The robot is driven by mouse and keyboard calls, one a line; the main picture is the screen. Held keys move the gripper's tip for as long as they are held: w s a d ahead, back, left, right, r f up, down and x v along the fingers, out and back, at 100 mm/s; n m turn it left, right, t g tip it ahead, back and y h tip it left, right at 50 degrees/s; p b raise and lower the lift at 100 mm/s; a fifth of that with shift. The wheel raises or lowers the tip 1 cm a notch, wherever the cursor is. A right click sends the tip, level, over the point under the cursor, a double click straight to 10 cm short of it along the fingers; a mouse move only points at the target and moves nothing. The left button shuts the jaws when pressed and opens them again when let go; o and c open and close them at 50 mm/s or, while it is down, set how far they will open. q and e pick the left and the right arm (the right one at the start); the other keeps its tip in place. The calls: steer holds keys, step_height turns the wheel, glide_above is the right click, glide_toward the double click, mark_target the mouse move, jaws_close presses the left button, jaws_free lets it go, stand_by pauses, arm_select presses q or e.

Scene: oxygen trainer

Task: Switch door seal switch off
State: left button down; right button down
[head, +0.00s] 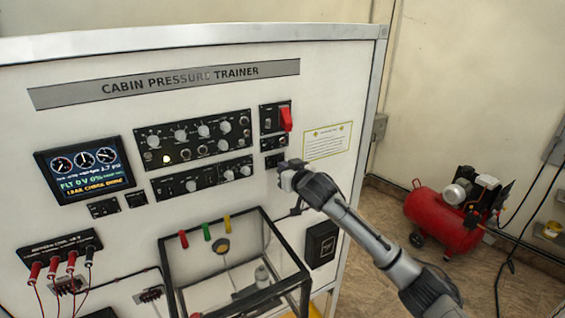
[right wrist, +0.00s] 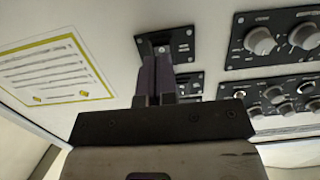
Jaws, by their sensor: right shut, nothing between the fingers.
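The trainer panel carries several small black switch plates whose labels are too small to read, so I cannot tell for certain which is the door seal switch. My right gripper (head: 284,168) is shut and empty, at the small lower switch plate (head: 275,159) below the red-guarded switch (head: 286,119). In the right wrist view, the closed fingers (right wrist: 157,62) reach over this plate (right wrist: 181,38) and hide part of its switch. Whether they touch it, and its lever position, I cannot tell. A similar plate (head: 270,144) sits just above it. My left gripper is not in view.
A panel of knobs (head: 190,138) is left of the gripper, and a yellow-edged notice (head: 327,141) is to the right. A clear-sided box with a black frame (head: 262,216) juts out below. A red compressor (head: 440,218) stands on the floor at right.

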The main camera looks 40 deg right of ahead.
steer(key=shift+w+d+f, duration=0.15)
steer(key=shift+w, duration=0.7)
